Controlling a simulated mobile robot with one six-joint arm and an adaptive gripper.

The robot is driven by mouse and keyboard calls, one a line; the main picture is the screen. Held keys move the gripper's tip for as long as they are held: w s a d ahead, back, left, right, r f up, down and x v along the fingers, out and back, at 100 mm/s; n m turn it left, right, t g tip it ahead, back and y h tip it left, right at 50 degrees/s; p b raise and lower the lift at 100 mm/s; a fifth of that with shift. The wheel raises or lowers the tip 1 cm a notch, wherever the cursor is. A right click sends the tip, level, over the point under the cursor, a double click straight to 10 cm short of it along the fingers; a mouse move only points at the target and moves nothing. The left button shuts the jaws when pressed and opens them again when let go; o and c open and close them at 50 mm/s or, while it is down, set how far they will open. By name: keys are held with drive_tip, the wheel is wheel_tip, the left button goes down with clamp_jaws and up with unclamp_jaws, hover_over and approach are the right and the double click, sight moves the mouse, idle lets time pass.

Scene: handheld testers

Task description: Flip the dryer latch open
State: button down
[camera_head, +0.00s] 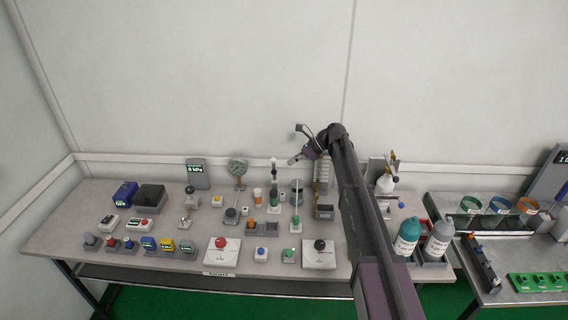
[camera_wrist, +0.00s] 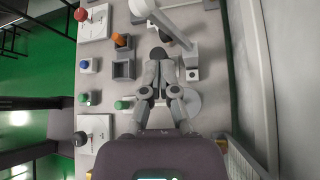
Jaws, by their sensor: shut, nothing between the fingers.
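My gripper (camera_head: 295,160) is raised above the back of the bench, in front of the wall. In the wrist view my gripper (camera_wrist: 161,65) is shut and empty, its fingers together over the grey bench top. I cannot pick out a dryer or its latch with certainty; the devices are small. A clear upright column (camera_head: 297,194) stands below and slightly right of my gripper in the head view. A pale, slanted bar (camera_wrist: 170,24) on a grey block shows beyond the fingertips in the wrist view, its identity unclear.
The bench (camera_head: 60,222) is crowded with small testers. A red-knobbed white plate (camera_head: 222,250) and a black-knobbed one (camera_head: 319,254) lie near its front edge. Teal (camera_head: 407,236) and grey (camera_head: 438,240) bottles stand at right. My arm hides part of the bench. Air above the bench's left half is clear.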

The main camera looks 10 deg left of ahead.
drive_tip(key=w+d+r+p, duration=0.1)
drive_tip(key=w+d, duration=0.2)
drive_tip(key=d, duration=0.1)
drive_tip(key=shift+w+d+r, duration=0.3)
drive_tip(key=shift+w, duration=0.1)
drive_tip(key=s+d+f+n+t+h, duration=0.1)
drive_tip(key=s+d+n, duration=0.5)
drive_tip(key=s, duration=0.6)
drive_tip(key=s+d+f+n+t+h, duration=0.1)
drive_tip(key=s+d+f+n+h, duration=0.2)
drive_tip(key=s+d+n+h, duration=0.3)
drive_tip(key=s+d+f+n+t+h, duration=0.1)
drive_tip(key=s+d+f+n+h, duration=0.2)
drive_tip(key=s+d, duration=1)
drive_tip(key=s+n+p, duration=0.1)
drive_tip(key=s+n, duration=0.1)
drive_tip(key=s, duration=0.4)
drive_tip(key=shift+d+n+h, duration=0.3)
drive_tip(key=shift+d+n, duration=0.05)
drive_tip(key=shift+n, duration=0.05)
